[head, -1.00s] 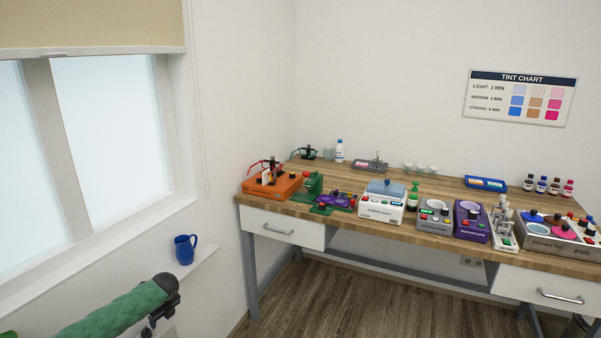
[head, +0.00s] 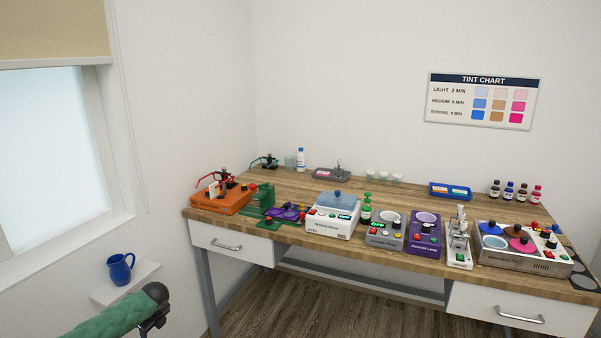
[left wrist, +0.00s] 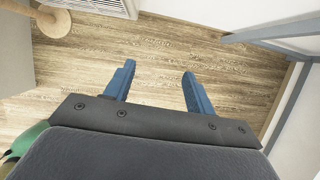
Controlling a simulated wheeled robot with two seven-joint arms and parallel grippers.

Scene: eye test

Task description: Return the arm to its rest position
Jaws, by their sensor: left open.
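My left arm comes in at the bottom left of the head view in a green sleeve, below the small wall shelf. Its gripper is mostly cut off or hidden at the dark wrist end there. In the left wrist view my left gripper (left wrist: 159,88) is open, its two blue fingers apart with nothing between them. It points down at bare wooden floor (left wrist: 155,55). My right arm and gripper are not in view.
A workbench (head: 300,180) with drawers carries an orange device (head: 222,201), a white heater-like box (head: 333,217), a purple device (head: 425,235) and several bottles. A blue mug (head: 120,269) stands on the wall shelf (head: 145,277) close above my left arm. A table leg shows at the wrist view's right.

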